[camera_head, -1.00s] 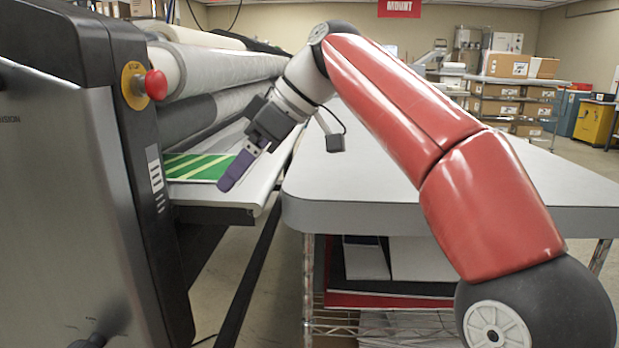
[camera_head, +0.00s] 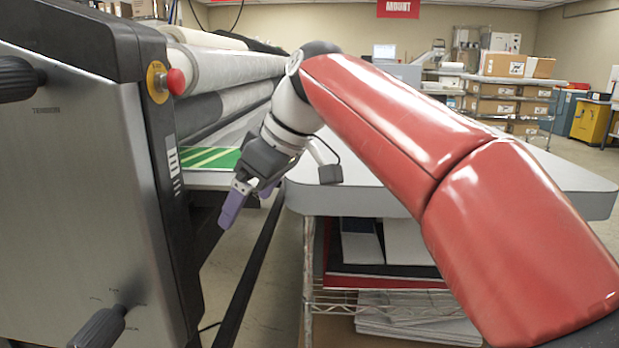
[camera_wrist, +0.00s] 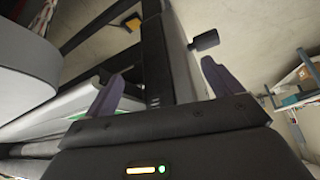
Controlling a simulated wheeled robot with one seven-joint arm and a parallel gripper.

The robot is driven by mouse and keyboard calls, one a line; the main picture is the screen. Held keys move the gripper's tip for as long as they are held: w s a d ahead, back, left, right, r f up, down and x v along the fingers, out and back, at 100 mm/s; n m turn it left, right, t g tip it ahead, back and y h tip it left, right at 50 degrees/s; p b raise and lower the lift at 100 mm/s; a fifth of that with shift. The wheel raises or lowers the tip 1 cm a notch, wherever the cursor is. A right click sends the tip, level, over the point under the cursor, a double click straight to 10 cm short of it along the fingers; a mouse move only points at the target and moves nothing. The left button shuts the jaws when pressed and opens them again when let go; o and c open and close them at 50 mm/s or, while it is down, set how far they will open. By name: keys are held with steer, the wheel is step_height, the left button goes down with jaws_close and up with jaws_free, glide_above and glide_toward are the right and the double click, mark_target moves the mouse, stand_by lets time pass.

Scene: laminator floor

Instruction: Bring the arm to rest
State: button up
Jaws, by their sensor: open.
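My gripper (camera_head: 240,207) hangs at the end of my red and white arm, in the gap between the laminator (camera_head: 100,190) and the white table (camera_head: 400,196). Its purple fingers point down and to the left in the head view. In the wrist view my gripper (camera_wrist: 160,85) has its two purple fingers wide apart, with nothing between them. A green striped sheet (camera_head: 208,158) lies on the laminator's feed tray behind my gripper. It is partly hidden by the laminator and my arm.
The laminator's side panel has a red stop button (camera_head: 175,81) and black knobs (camera_head: 100,328). Boards lie on the wire shelf (camera_head: 375,306) under the table. Shelves with cardboard boxes (camera_head: 508,98) and a yellow cabinet (camera_head: 592,122) stand at the back. Floor shows between laminator and table.

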steer(key=s+d+f+m+t+h, duration=0.1)
steer(key=s+d+f+m+h, duration=0.1)
steer(key=s+d+f+m, duration=0.5)
steer(key=s+d+f+m+t+h, duration=0.2)
steer(key=s+d+f+m, duration=0.4)
steer(key=s+d+f, duration=0.4)
steer(key=d+f+h, duration=0.1)
steer(key=d+f, duration=0.5)
steer(key=d, duration=0.1)
steer(key=shift+s+m+t+h, duration=0.15)
steer(key=shift+m+t+h, duration=0.15)
steer(key=shift+m, duration=0.1)
steer(key=shift+f, duration=0.15)
steer(key=shift+c, duration=0.4)
